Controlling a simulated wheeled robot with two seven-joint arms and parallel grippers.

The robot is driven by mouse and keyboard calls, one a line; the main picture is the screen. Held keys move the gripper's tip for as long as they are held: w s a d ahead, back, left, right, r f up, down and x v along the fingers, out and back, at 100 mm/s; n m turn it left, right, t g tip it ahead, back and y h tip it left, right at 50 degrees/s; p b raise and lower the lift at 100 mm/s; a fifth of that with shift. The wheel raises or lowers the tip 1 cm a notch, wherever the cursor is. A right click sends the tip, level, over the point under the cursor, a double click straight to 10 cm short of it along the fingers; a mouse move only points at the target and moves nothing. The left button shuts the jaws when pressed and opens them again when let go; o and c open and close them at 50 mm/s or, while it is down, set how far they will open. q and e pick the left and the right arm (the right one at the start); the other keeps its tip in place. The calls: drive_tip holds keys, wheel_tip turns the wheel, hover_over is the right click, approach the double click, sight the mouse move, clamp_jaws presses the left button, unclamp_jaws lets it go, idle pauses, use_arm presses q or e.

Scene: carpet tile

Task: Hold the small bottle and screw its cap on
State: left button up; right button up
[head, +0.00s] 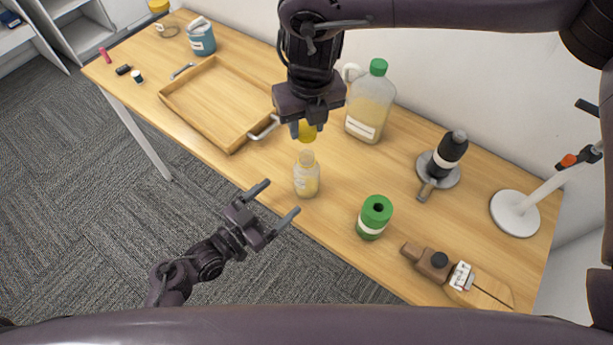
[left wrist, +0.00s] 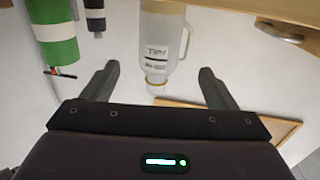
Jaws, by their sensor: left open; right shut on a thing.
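The small bottle (head: 306,177) is clear with pale yellow contents and stands upright and uncapped near the table's front edge. My right gripper (head: 307,120) comes down above it, shut on the yellow cap (head: 307,131). The cap is just above the bottle's mouth, with a small gap visible between them. My left gripper (head: 278,199) is open and empty, below and left of the bottle in the head view, fingers pointing toward it.
A green-capped jug (head: 370,105) stands behind the bottle. A green canister (head: 374,217) stands to its right, and a wooden tray (head: 190,118) lies to the left. A dark bottle (head: 449,155), a brown tool (head: 430,262) and a white stand (head: 515,213) occupy the right side.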

use_arm(q)
drive_tip(key=x, duration=1)
drive_tip(key=shift+f, duration=0.1)
drive_tip(key=shift+s, duration=0.1)
drive_tip(key=shift+c, duration=0.4)
drive_tip(key=c, duration=1.4)
use_arm(e)
hover_over(306, 155)
drive_tip(key=shift+d+f, duration=0.1)
drive_tip(key=shift+f, duration=2.4)
drive_tip(key=shift+s, duration=0.1)
drive_tip(key=shift+f, duration=0.9)
drive_tip(key=shift+f, duration=0.5)
